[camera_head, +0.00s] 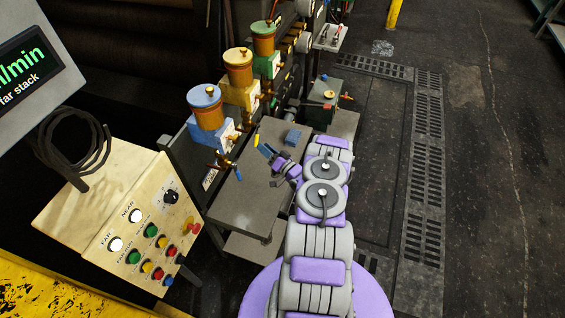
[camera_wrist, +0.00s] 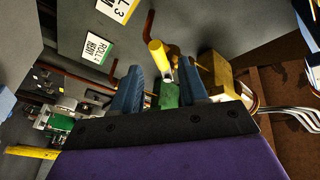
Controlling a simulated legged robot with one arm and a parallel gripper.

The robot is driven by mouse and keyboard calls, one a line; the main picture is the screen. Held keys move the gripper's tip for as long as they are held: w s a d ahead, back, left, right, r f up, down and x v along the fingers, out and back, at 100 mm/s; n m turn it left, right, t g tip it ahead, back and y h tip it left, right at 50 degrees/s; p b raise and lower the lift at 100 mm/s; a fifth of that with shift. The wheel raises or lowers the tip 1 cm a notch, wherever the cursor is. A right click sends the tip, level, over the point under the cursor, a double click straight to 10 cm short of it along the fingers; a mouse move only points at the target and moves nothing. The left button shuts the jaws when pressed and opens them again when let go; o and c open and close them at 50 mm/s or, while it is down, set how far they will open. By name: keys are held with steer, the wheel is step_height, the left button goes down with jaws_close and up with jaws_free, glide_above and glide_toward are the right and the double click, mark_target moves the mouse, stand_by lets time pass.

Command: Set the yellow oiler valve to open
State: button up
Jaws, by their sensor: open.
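The yellow oiler (camera_head: 240,92) stands between the blue and green ones, with a brass cup on a yellow block. Its yellow valve handle (camera_head: 256,139) shows just off my gripper's tips. My gripper (camera_head: 267,149) is open, with a finger on each side of the handle in the wrist view (camera_wrist: 159,68). I cannot tell whether either finger touches it.
The blue oiler (camera_head: 207,112) with its blue-tipped valve is nearer, and the green oiler (camera_head: 264,48) is farther. A button console (camera_head: 125,215) stands at left. The floor at right is clear.

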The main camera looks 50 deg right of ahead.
steer(key=s+f+p, duration=0.1)
steer(key=s, duration=0.9)
steer(key=shift+f, duration=0.4)
